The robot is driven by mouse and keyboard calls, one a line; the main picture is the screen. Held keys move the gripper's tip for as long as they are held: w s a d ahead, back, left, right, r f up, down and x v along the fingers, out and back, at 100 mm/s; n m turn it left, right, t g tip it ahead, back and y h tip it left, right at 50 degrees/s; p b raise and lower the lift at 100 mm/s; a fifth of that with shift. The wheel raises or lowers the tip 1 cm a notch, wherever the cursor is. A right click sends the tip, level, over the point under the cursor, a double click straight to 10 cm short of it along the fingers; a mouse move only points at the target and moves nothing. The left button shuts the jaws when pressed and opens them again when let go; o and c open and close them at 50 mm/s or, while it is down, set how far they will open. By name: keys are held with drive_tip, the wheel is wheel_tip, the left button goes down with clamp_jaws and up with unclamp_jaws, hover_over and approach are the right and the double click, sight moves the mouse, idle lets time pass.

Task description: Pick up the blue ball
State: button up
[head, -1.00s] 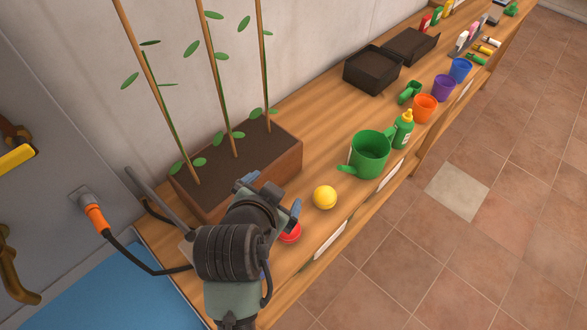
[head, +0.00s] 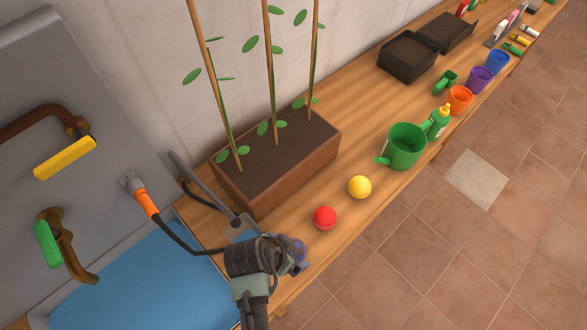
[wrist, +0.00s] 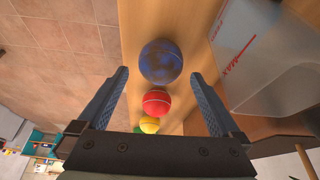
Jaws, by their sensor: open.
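The blue ball (wrist: 161,62) with darker brownish patches sits on the wooden shelf, ahead of and roughly between my fingertips in the wrist view. In the head view only a bluish piece of the ball (head: 299,248) shows; my wrist and gripper hide most of it. My gripper (wrist: 160,76) is open with nothing clasped between its fingers. In the head view my gripper (head: 291,257) is low over the near end of the shelf. Whether a finger touches the ball cannot be told.
A red ball (head: 325,217) and a yellow ball (head: 360,187) stand in line along the shelf. A green watering can (head: 405,147) is farther along. A planter (head: 280,178) stands at the wall side. A blue-filled basin (head: 140,285) lies left. A clear container (wrist: 270,65) shows right in the wrist view.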

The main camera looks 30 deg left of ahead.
sight(291, 252)
drive_tip(key=shift+p+x, duration=0.4)
drive_tip(key=shift+x, duration=2.1)
drive_tip(key=shift+s, duration=0.1)
drive_tip(key=c, duration=1.5)
